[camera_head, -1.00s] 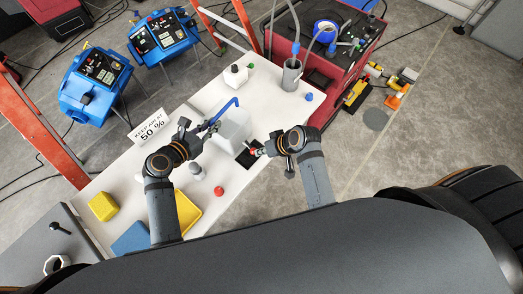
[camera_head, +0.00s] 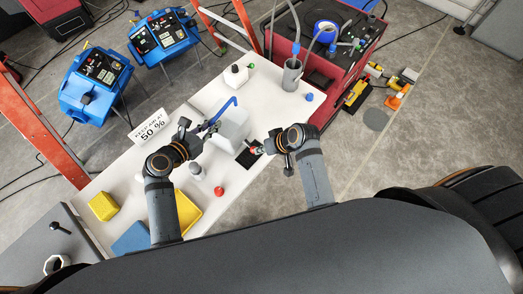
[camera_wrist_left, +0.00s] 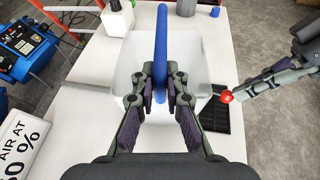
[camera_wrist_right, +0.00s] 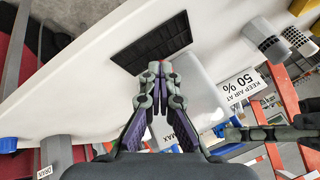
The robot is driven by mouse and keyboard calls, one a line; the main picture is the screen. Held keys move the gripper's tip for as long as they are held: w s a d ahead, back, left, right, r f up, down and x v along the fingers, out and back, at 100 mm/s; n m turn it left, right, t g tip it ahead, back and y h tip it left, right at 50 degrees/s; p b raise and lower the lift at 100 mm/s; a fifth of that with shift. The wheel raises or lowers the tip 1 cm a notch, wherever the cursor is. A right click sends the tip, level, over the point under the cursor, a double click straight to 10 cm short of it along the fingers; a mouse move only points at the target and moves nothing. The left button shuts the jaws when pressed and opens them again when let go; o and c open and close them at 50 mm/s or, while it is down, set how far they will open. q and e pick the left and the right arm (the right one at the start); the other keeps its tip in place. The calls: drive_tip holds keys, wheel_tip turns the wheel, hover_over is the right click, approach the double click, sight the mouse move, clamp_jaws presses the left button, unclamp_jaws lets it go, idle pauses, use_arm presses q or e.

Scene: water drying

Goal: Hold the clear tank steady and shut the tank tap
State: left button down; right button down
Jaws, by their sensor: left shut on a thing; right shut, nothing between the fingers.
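The clear tank (camera_head: 235,122) is a pale, see-through box on the white table, also visible in the left wrist view (camera_wrist_left: 192,66). A blue bar handle (camera_head: 228,107) runs over it. My left gripper (camera_head: 208,128) is shut on this handle; its fingers flank the bar in the left wrist view (camera_wrist_left: 160,88). The tap's red part (camera_wrist_left: 226,96) is at the tank's right side, by my right gripper (camera_head: 260,149). In the right wrist view the closed fingertips (camera_wrist_right: 158,74) are at the red part, with nothing visibly gripped. The fingers partly hide the tap.
A dark slotted mat (camera_head: 247,159) lies beside the tank. A sign reading "KEEP AIR AT 50 %" (camera_head: 149,126) stands to the left. A white bottle (camera_head: 236,76), a grey cylinder (camera_head: 291,76) and a red-capped item (camera_head: 219,191) are also on the table.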

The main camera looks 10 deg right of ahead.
drive_tip(key=shift+w, duration=0.4)
drive_tip(key=shift+d, duration=0.1)
drive_tip(key=shift+d, duration=0.35)
drive_tip(key=d, duration=0.3)
drive_tip(key=shift+s+d+r, duration=0.1)
drive_tip(key=shift+d+r, duration=0.1)
drive_tip(key=shift+r, duration=0.2)
drive_tip(key=v, duration=1)
drive_tip(key=shift+s+a, duration=0.25)
drive_tip(key=shift+a, duration=0.1)
drive_tip(key=c, duration=2.1)
unclamp_jaws()
